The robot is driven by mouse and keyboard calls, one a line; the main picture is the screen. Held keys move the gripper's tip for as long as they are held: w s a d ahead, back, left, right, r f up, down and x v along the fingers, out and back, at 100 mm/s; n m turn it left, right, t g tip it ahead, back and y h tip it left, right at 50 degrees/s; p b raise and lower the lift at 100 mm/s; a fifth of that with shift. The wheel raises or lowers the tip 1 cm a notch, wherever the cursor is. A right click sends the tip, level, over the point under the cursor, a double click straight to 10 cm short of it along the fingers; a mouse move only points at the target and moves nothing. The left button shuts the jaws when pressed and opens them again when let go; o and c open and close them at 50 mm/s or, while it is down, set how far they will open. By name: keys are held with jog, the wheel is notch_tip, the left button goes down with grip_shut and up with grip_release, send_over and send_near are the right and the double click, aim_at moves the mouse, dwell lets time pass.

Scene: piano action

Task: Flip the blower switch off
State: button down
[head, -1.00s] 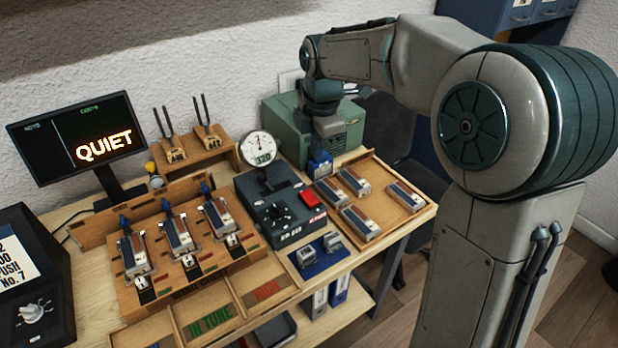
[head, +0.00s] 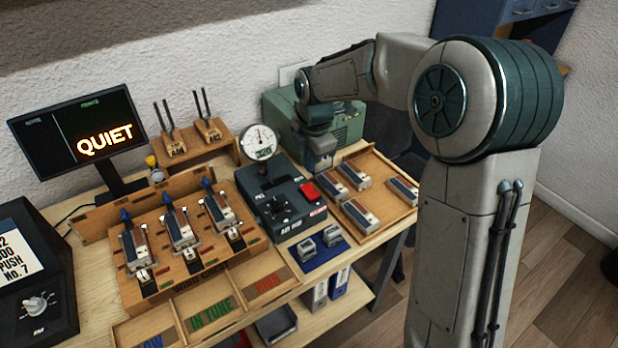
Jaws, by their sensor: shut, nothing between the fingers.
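A green box (head: 348,124), which looks like the blower, stands at the back right of the bench against the wall. My gripper (head: 324,163) points down at the front of this box, just behind the black gauge unit and the wooden tray. It is shut with nothing between its fingers; the fingertips are small and partly hidden. I cannot make out the blower switch; my gripper and wrist cover part of the box's front. I cannot tell whether my gripper touches the box. The monitor (head: 80,137) reads "QUIET".
A black unit (head: 282,209) with a round gauge (head: 258,143) and red button stands left of my gripper. A wooden tray (head: 378,221) with several striped blocks lies right. A rack (head: 195,273) holds three similar blocks. Two tuning forks (head: 205,115) stand behind.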

aim_at(307, 187)
jog(key=f, duration=0.6)
jog(key=shift+w+a+f+p, duration=0.25)
jog(key=shift+w+f+p, duration=0.05)
jog(key=shift+w+f, duration=0.05)
